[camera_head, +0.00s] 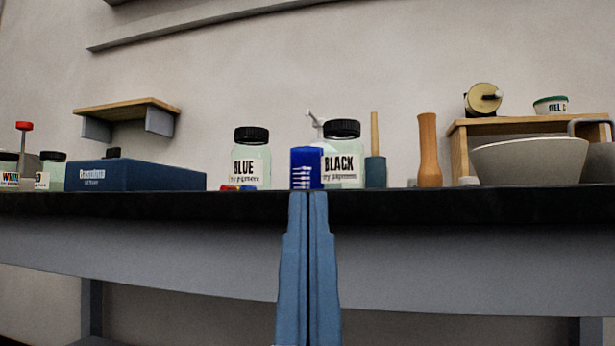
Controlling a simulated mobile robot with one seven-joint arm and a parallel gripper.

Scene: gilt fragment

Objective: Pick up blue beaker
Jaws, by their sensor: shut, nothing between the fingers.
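The blue beaker (301,163) is a small dark blue vessel with white graduation marks. It stands upright near the front of the dark bench top, just left of the middle of the view. My gripper (309,196) has two long blue fingers pointing up from the bottom of the view. The fingers are together, with nothing between them. Their tips overlap the bench edge in the picture, directly below the beaker. The gap in depth between tips and beaker cannot be told, and the beaker's base is partly hidden.
The black bench (440,205) spans the view. A BLUE jar (250,160) stands left of the beaker; a BLACK jar (342,155) is close behind it. A wooden-handled tool (375,165), a wooden pestle (429,150) and a bowl (530,160) stand right. A blue box (140,177) lies left.

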